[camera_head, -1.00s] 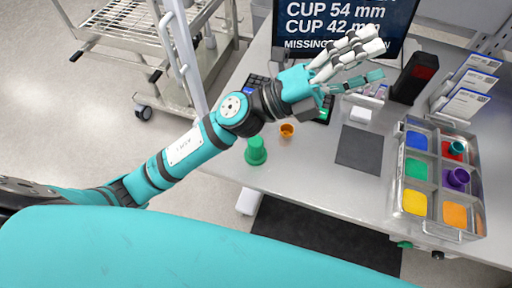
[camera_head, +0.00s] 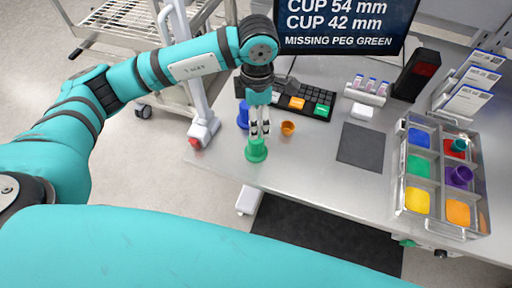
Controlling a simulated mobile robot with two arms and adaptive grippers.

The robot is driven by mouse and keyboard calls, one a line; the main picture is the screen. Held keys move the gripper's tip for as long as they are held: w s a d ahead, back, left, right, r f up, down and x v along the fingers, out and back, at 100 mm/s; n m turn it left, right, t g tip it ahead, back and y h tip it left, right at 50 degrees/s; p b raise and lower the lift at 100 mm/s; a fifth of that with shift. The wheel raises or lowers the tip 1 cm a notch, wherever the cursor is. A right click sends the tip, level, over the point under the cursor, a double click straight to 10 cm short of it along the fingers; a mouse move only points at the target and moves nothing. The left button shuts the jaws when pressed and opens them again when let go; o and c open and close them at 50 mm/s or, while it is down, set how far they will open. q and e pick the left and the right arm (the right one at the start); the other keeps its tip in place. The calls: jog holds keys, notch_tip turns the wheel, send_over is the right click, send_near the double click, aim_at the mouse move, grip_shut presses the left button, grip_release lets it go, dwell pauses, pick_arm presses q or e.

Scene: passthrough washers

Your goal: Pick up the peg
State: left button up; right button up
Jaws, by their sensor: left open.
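The green peg (camera_head: 257,152) stands upright near the front left of the table, with a wide base and a narrower top. My left gripper (camera_head: 260,133) points down at the top of the peg, open, with its fingertips at the peg's upper part. I cannot tell whether the fingers touch it. My right gripper is not in view.
A small orange cup (camera_head: 288,128) stands just right of the peg, and a blue object (camera_head: 243,115) is partly hidden behind my gripper. A keyboard (camera_head: 305,103), a dark mat (camera_head: 360,147) and a sorting tray (camera_head: 433,221) lie to the right. The screen (camera_head: 345,22) reads "MISSING PEG GREEN".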

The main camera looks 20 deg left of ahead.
aim_at(257, 146)
pick_arm(q)
notch_tip(257, 146, down, 14)
jog(key=b, duration=0.5)
jog(key=shift+r, duration=0.1)
jog(key=c, duration=1.3)
